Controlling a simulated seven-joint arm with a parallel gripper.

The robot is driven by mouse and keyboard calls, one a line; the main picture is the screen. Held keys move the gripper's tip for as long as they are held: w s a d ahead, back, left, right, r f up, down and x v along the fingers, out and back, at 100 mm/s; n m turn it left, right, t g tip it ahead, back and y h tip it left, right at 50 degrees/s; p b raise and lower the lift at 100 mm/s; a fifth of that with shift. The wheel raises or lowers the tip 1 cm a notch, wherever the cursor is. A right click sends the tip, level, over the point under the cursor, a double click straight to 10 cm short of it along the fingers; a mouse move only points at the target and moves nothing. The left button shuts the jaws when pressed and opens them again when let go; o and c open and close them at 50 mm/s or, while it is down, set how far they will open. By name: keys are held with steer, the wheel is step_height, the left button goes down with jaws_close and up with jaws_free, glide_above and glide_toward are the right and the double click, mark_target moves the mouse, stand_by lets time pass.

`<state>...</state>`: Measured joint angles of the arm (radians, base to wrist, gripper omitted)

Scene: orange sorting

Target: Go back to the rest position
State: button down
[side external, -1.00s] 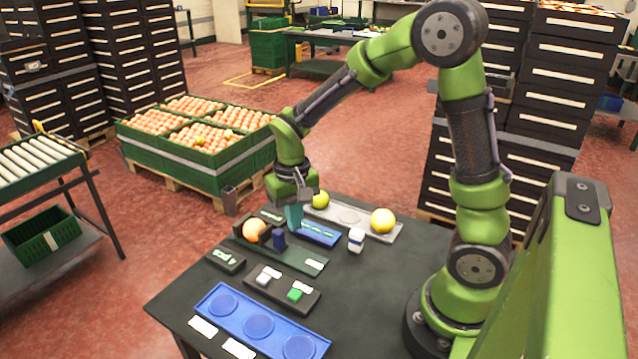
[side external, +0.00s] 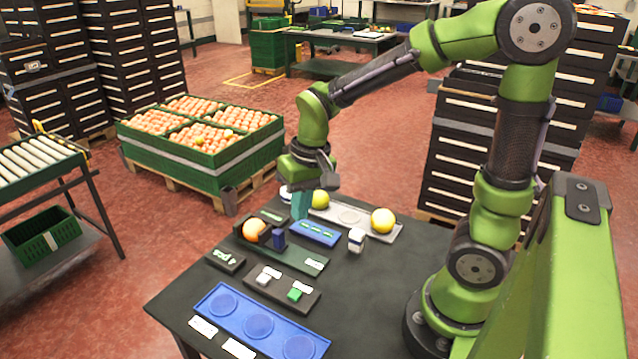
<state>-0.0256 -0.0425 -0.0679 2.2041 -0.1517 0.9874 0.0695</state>
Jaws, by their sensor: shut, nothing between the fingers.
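My gripper (side external: 300,205) is above the back part of the dark table (side external: 375,270), near a small blue tray (side external: 315,233). Its teal fingers point down, and it looks shut and empty. An orange (side external: 255,229) sits in a dark green holder (side external: 300,260) to the left of the gripper.
A blue tray with round recesses (side external: 258,326) lies at the front, empty. A dark block with white and green buttons (side external: 280,288) is behind it. A white and dark small container (side external: 356,240) stands mid-table.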

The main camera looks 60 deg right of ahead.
steer(key=s+a+r+n+t+y, duration=0.1)
steer(key=s+a+r+t, duration=0.2)
steer(key=s+r+t, duration=0.2)
step_height(320, 180, up, 4)
steer(key=s, duration=0.3)
steer(key=shift+r+t, duration=0.25)
steer(key=shift+t, duration=0.05)
steer(key=c, duration=1.8)
jaws_free()
